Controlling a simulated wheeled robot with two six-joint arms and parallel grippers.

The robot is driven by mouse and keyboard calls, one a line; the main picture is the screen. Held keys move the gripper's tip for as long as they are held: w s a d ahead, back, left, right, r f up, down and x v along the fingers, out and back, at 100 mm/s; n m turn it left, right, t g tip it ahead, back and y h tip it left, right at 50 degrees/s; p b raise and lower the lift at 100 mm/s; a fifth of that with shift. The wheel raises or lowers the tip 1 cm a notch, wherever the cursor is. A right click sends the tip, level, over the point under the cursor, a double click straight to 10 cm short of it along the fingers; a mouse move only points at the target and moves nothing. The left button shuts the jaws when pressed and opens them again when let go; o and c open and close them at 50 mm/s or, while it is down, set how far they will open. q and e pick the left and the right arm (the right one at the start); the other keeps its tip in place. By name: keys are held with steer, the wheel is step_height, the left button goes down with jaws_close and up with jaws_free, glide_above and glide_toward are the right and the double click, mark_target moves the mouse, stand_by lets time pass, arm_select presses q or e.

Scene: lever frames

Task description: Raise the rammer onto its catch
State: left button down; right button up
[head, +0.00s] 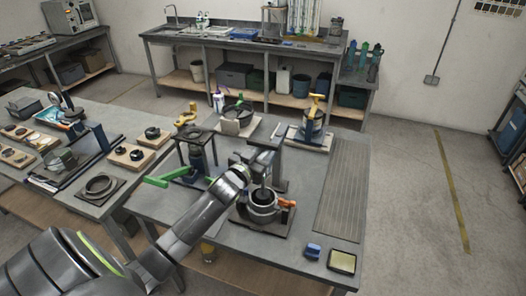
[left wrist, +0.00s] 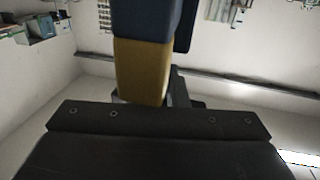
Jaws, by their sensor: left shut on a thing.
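My left gripper (head: 254,160) is over the middle of the near table, above a round metal pot (head: 261,206) on a dark base plate. It is shut on the rammer, which is mostly hidden by the gripper; a short upright rod (head: 263,178) shows between gripper and pot. In the left wrist view, a dark-blue and ochre piece (left wrist: 141,70) stands close in front of the gripper's dark body. An orange handle (head: 287,204) sticks out right of the pot. A dark post stands just behind. The catch cannot be made out. My right gripper is not in view.
A dark frame (head: 196,158) with a green lever (head: 156,182) stands left of my gripper. A yellow-topped device (head: 315,110) stands behind right. A ribbed mat (head: 341,196) lies clear at the right. A blue block (head: 313,250) and a yellow-topped pad (head: 342,262) lie near the front edge.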

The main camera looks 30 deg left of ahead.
arm_select(q)
step_height(320, 180, up, 10)
steer(key=shift+f, duration=0.25)
stand_by(0.3)
steer(key=c, duration=1.6)
jaws_free()
steer(key=shift+o, duration=0.3)
steer(key=shift+s+f, duration=0.25)
steer(key=shift+s, duration=0.1)
steer(key=s+b, duration=0.4)
steer(key=s, duration=1.2)
steer(key=shift+s+d, duration=0.3)
steer(key=shift+d, duration=0.05)
